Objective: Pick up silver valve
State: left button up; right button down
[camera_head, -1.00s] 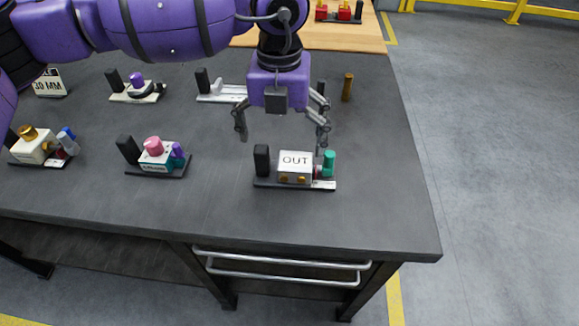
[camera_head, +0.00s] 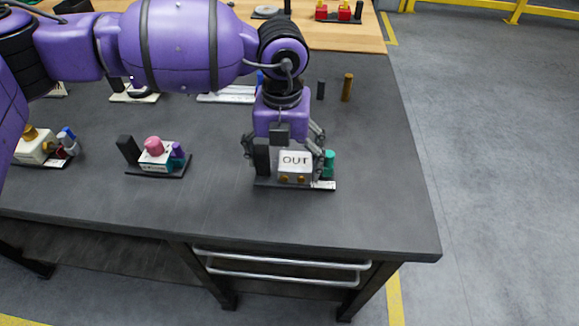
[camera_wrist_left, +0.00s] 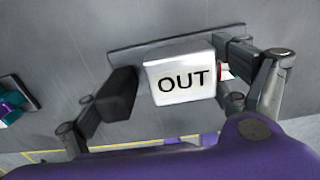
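The silver valve block marked OUT (camera_head: 295,167) sits on a dark base plate near the front right of the table. Its label also shows in the left wrist view (camera_wrist_left: 181,80). A black post (camera_head: 261,156) stands at its left and a teal knob (camera_head: 329,162) at its right. My left gripper (camera_head: 285,153) is low over the block with its fingers spread, one on each side. Contact cannot be told. My right gripper is out of view.
A valve with a pink knob (camera_head: 153,145) stands to the left, and another with a gold knob (camera_head: 29,131) at far left. A brown peg (camera_head: 347,87) stands behind. The table's front edge (camera_head: 225,239) and right side are clear.

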aim_at(284, 160)
pick_arm(q)
jog(key=c, duration=0.8)
jog(key=shift+r, duration=0.15)
notch_tip(284, 160, up, 8)
jog(key=shift+r, duration=0.2)
jog(key=shift+f, duration=3.9)
